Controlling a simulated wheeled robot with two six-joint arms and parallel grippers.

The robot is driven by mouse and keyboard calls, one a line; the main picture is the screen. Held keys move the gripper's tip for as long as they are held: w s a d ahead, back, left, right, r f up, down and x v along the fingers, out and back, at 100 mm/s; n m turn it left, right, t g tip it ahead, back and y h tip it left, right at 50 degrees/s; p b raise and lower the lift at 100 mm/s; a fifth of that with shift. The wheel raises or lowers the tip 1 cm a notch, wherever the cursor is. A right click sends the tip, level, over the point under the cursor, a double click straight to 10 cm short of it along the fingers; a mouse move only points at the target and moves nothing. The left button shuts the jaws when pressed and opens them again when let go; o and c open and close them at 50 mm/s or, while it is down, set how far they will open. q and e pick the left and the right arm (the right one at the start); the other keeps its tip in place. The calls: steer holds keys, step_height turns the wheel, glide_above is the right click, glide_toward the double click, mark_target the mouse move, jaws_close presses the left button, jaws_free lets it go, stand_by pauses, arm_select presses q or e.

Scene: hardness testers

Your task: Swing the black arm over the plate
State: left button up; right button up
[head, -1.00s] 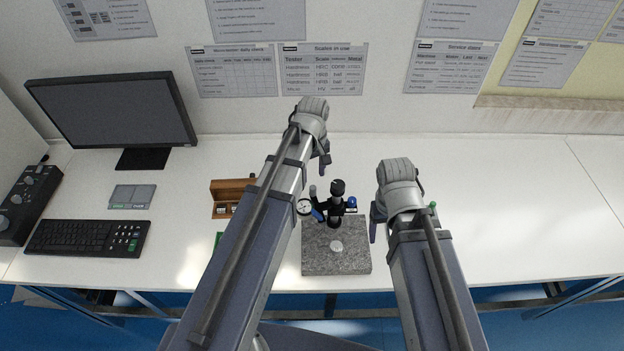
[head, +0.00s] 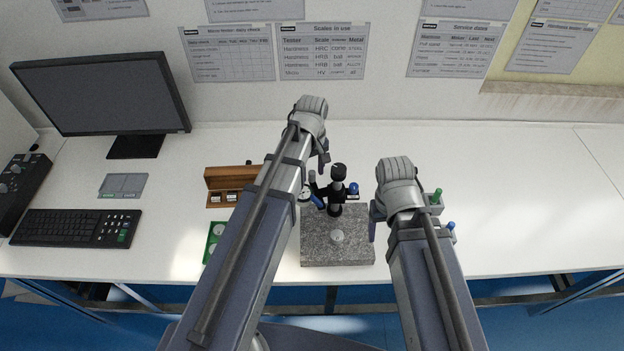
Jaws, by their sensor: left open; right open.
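A grey granite plate (head: 318,252) sits near the bench's front edge with a small pale disc (head: 337,237) on it. A black post (head: 338,185) rises at the plate's back edge. A short black arm (head: 326,193) on it carries a round dial (head: 305,193) and a blue part at the left; a blue knob (head: 353,188) is at the right. The dial is partly hidden by my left arm. My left gripper (head: 322,167) is just behind and left of the post, apart from it as far as I see. My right gripper (head: 374,222) is beside the plate's right edge. Both are open and empty.
A wooden box (head: 229,172) and a green tray (head: 213,242) lie to the left, partly behind my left arm. A tray with green-topped (head: 437,195) and blue-topped (head: 450,226) pieces is right of my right arm. Monitor (head: 105,95) and keyboard (head: 75,227) stand far left. The right bench is clear.

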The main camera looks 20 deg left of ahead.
arm_select(q)
steer(key=shift+f, duration=0.5)
steer(key=shift+r, duration=0.1)
steer(key=shift+c, duration=0.4)
jaws_close()
